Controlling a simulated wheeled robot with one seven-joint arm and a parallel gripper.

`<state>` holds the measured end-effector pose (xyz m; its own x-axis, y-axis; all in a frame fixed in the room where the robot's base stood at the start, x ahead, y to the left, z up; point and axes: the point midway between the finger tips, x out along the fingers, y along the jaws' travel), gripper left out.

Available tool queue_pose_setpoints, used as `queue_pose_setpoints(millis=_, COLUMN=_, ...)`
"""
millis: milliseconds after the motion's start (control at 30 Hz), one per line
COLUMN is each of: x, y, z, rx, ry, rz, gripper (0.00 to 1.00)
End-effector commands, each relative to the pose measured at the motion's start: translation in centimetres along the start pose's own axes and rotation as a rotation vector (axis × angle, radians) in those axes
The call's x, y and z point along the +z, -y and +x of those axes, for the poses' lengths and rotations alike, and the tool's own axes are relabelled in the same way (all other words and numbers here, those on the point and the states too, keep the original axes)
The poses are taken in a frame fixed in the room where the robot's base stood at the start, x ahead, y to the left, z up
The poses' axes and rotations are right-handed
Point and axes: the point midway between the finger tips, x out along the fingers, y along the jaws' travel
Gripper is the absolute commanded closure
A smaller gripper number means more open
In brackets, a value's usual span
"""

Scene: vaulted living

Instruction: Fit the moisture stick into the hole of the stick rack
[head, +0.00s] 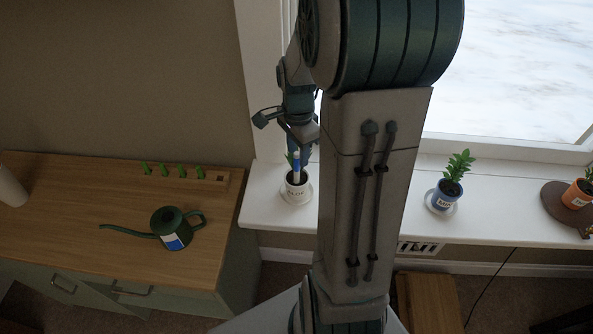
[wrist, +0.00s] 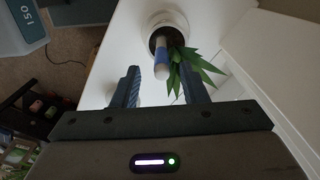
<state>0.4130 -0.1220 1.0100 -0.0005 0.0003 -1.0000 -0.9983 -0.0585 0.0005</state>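The moisture stick (head: 296,171), white with a blue band, stands in a white plant pot (head: 297,194) on the windowsill. In the wrist view the stick (wrist: 162,54) rises from the soil beside green leaves, its end towards me. My gripper (head: 290,133) is above the pot, fingers apart. In the wrist view my gripper (wrist: 161,84) is open, with the stick's end just beyond and between the fingertips; I see no contact. The stick rack (head: 205,177) is a wooden strip at the cabinet's back, holding several green sticks (head: 172,170). A dark spot (head: 220,181) at its right end looks like the hole.
A green watering can (head: 172,228) stands on the wooden cabinet top (head: 70,200). A blue pot (head: 443,197) and an orange pot (head: 576,196) stand further right on the sill (head: 400,200). The window frame is close behind my gripper.

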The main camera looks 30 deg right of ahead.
Motion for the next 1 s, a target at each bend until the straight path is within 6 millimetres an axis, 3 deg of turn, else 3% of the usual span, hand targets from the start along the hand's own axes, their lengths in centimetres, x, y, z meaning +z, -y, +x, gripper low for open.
queue_pose_setpoints(millis=500, x=0.2, y=0.2, z=5.1, rx=0.002, ry=0.001, rz=-0.002, gripper=0.61)
queue_pose_setpoints(millis=767, x=0.2, y=0.2, z=5.4, rx=0.0, ry=0.0, rz=-0.001, gripper=0.61)
queue_pose_setpoints(millis=933, x=0.1, y=0.2, z=5.4, rx=0.0, ry=0.0, rz=-0.001, gripper=1.0)
queue_pose_setpoints(millis=1000, x=0.1, y=0.2, z=5.4, rx=0.0, ry=0.0, rz=-0.001, gripper=1.0)
